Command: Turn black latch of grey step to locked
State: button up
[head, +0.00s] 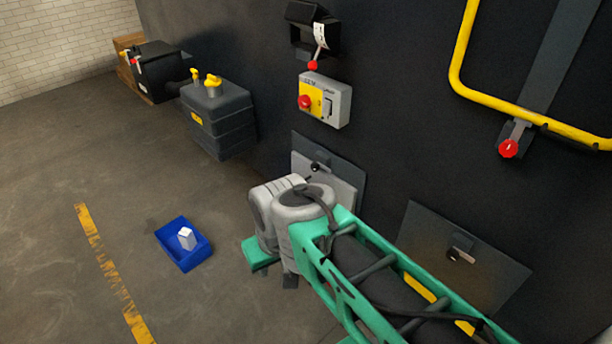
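Low on the dark wall, a light grey panel (338,185) on a darker backing plate carries a small black latch (316,166). A second, darker grey-brown panel (490,272) to the right carries a small latch with a black knob (453,254). I cannot tell for sure which one is the grey step, nor read either latch's turned position. My green and grey arm reaches from the lower right, and its grey joint covers the lower left of the light grey panel. My gripper's fingers do not show, so any contact with a latch is hidden.
A grey control box (325,98) with a red knob and a black bracket (312,35) with a red-tipped lever sit above. A dark tank (218,118) with yellow caps and a yellow rail (460,60) flank them. A blue bin (172,250) stands on open floor.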

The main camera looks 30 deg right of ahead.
aim_at(315, 167)
jog(key=u, duration=1.15)
jog(key=i, duration=2.25)
jog(key=z, duration=2.05)
